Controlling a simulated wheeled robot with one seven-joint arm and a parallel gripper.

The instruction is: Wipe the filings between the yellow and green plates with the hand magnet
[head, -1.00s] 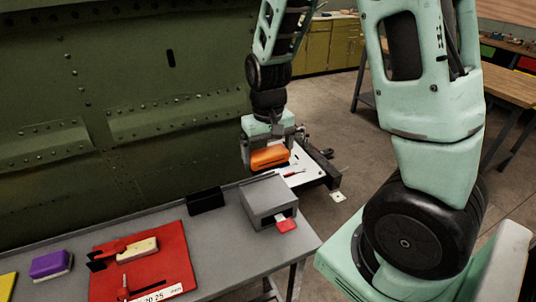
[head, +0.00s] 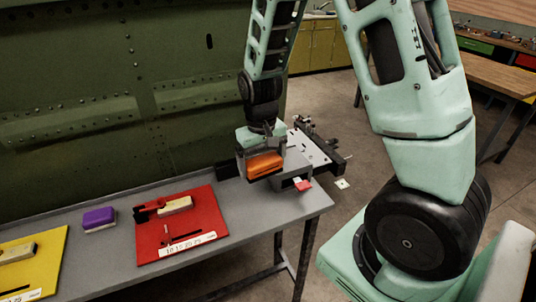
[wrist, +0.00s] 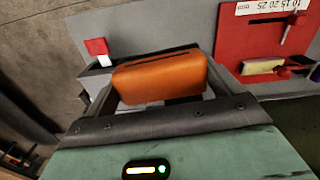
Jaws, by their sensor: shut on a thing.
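My gripper (head: 264,172) is shut on an orange block (head: 265,164), which may be the hand magnet. The orange block also shows between the fingers in the wrist view (wrist: 160,78). The gripper is at the right end of the grey bench, in front of or over a grey box that it mostly hides. The yellow plate (head: 48,245) lies at the left of the bench, cut off by the picture edge, with a tan-and-dark piece on it. I see no green plate on the bench and can make out no filings.
A red plate (head: 205,222) with a tan block and a number strip lies mid-bench. A purple block (head: 99,217) sits between it and the yellow plate. A red tab (head: 303,184) sticks out by the grey box. The riveted green fuselage wall (head: 110,80) rises behind the grey bench (head: 240,205).

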